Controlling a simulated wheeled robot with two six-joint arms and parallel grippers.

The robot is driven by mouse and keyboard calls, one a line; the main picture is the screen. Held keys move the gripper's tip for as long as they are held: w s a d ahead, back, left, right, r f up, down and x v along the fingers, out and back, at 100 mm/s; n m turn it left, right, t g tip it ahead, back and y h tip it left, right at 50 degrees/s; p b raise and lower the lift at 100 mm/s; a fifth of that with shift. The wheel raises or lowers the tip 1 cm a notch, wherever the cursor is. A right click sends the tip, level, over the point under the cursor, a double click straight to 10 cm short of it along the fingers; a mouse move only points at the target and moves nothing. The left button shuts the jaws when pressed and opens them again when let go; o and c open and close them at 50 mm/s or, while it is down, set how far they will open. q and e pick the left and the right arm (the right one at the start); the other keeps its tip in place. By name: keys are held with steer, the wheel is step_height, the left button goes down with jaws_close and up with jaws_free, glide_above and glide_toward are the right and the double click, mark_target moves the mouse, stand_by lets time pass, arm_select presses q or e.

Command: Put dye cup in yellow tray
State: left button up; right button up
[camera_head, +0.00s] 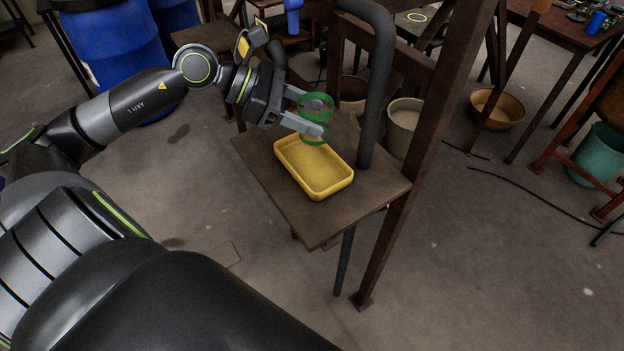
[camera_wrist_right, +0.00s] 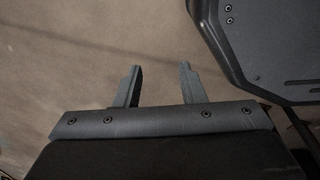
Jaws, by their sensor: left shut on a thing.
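A yellow tray (camera_head: 342,183) lies on a small brown table. My left gripper (camera_head: 319,117) is shut on a dye cup (camera_head: 315,103), which has a green rim and a green band lower down. The cup is held over the tray's far edge; I cannot tell whether its bottom touches anything. Part of the cup is hidden by a finger. My right gripper (camera_wrist_right: 157,88) is open and empty in the right wrist view, above bare floor.
The brown table (camera_head: 318,227) has a dark bent pipe (camera_head: 372,90) and a rusty post (camera_head: 425,130) close at its right. Blue barrels (camera_head: 115,50) stand behind my left arm. Buckets (camera_head: 404,125) stand on the floor beyond the table.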

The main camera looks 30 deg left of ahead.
arm_select(q)
steer(key=shift+w+a+f+b, duration=0.2)
steer(key=shift+a+f+b, duration=0.1)
steer(key=shift+a+b, duration=0.1)
steer(key=shift+w+r, duration=0.15)
steer(key=shift+w+a+b, duration=0.1)
steer(key=shift+b, duration=0.25)
steer(key=shift+f, duration=0.35)
step_height(320, 180, down, 4)
steer(key=shift+r, duration=0.1)
glide_above(305, 166)
step_height(305, 166, down, 5)
steer(key=shift+f, duration=0.1)
arm_select(e)
steer(key=f, duration=0.1)
steer(key=d+f, duration=0.1)
steer(key=shift+s+f, duration=0.2)
steer(key=shift+f, duration=0.1)
steer(key=shift+a, duration=0.15)
